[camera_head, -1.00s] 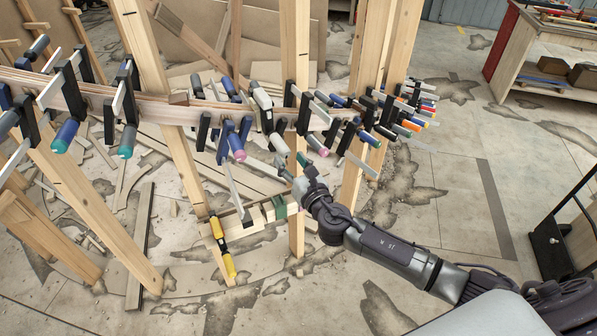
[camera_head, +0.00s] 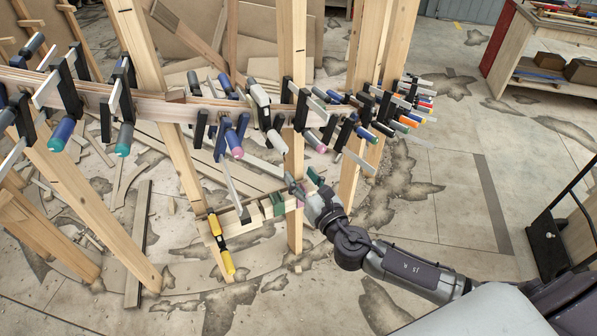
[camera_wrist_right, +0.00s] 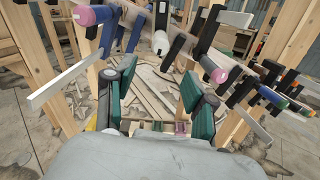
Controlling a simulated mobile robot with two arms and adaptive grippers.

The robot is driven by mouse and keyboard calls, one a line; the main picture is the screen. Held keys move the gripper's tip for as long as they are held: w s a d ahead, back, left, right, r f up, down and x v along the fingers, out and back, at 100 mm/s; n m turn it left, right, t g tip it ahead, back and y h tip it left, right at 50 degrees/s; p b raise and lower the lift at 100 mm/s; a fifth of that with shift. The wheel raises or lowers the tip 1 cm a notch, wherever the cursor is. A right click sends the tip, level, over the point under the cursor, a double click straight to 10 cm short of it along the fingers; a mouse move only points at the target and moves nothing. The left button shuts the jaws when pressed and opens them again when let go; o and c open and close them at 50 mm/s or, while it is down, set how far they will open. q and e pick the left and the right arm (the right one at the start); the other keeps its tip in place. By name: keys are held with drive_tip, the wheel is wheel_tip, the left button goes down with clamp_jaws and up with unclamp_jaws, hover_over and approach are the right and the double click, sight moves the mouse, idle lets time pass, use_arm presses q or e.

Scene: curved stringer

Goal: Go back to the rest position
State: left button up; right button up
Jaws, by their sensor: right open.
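My right gripper (camera_head: 304,187) is open and empty, just in front of a wooden post and below the curved wooden stringer (camera_head: 150,108). In the right wrist view its two green-padded fingers (camera_wrist_right: 158,100) stand apart with nothing between them. Several bar clamps hang along the stringer; a pink-ended clamp (camera_head: 233,142) shows to the upper left of the gripper, and clamp handles (camera_wrist_right: 215,70) show just beyond the fingers in the wrist view. I see no contact with them. My left gripper is not in view.
A lower wooden block row (camera_head: 250,217) with a yellow-handled clamp (camera_head: 222,243) lies left of my right gripper. Upright posts (camera_head: 294,60) stand close by. A dark-framed cart (camera_head: 560,240) is at the right edge. Open floor (camera_head: 440,200) lies right of the posts.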

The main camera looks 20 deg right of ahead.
drive_tip(key=shift+s+d, duration=0.1)
drive_tip(key=shift+s, duration=0.4)
drive_tip(key=s+d+f+m+g+h+b, duration=0.1)
drive_tip(key=s+d+f+m+g, duration=0.3)
drive_tip(key=f, duration=0.8)
drive_tip(key=s+d+f+m+g+h+b, duration=0.1)
drive_tip(key=s+f+m+g, duration=0.15)
drive_tip(key=f+m, duration=0.65)
drive_tip(key=s+d+f+m+g+h+b, duration=0.1)
drive_tip(key=s+d+f+m+g+b, duration=0.15)
drive_tip(key=f, duration=1.25)
drive_tip(key=s+f+m+g, duration=0.5)
drive_tip(key=s+f+m, duration=0.4)
drive_tip(key=s+f, duration=0.9)
drive_tip(key=s+a+f+m+g, duration=0.1)
drive_tip(key=s+m, duration=0.1)
drive_tip(key=s, duration=0.4)
drive_tip(key=s+a+f+m+g+y+b, duration=0.1)
drive_tip(key=s+a+f+m, duration=0.1)
drive_tip(key=s, duration=0.4)
drive_tip(key=s+a+f+m+g+b, duration=0.1)
drive_tip(key=s+a+f+m, duration=0.1)
drive_tip(key=s, duration=0.4)
drive_tip(key=shift+s+a+m, duration=0.15)
drive_tip(key=shift+s+m, duration=0.25)
drive_tip(key=shift+m, duration=0.45)
